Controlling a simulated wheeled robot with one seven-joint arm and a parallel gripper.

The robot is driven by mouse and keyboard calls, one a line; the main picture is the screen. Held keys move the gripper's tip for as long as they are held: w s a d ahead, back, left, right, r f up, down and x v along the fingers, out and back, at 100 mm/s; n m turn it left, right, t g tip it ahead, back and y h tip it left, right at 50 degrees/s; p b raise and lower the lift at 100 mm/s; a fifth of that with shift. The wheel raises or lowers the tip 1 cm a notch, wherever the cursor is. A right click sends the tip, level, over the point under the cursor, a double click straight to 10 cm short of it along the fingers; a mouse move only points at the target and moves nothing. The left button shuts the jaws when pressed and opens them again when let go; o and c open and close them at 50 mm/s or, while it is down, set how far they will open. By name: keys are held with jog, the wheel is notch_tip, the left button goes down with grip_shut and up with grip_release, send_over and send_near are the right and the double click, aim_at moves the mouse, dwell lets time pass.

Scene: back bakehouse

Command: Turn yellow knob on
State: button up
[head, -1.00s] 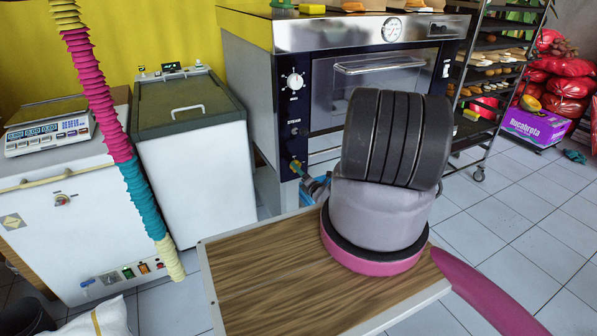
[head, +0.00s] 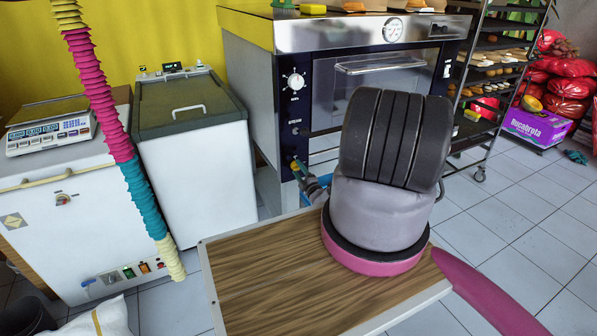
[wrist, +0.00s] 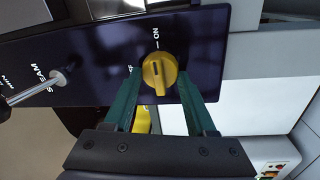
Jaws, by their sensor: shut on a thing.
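The yellow knob (wrist: 159,71) sits on the dark control panel of the oven. In the wrist view an ON label with a short line stands just above it, and another label to its left is partly hidden by a finger. My gripper (wrist: 159,76) has its two green fingers on either side of the knob and is shut on it.
A metal steam rod (wrist: 35,88) juts from the panel beside my gripper. The oven (head: 375,75) has a white dial (head: 295,82) above. A white chest (head: 195,150) stands to the left. A tray rack (head: 490,75) stands right of the oven. Tiled floor is open at right.

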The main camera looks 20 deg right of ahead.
jog(key=shift+m, duration=0.4)
jog(key=o, duration=1.4)
jog(key=shift+c, duration=0.2)
jog(key=s+f, duration=0.1)
jog(key=s, duration=0.9)
jog(key=shift+s+d, duration=0.2)
jog(key=shift+s, duration=0.2)
jog(key=shift+f, duration=0.1)
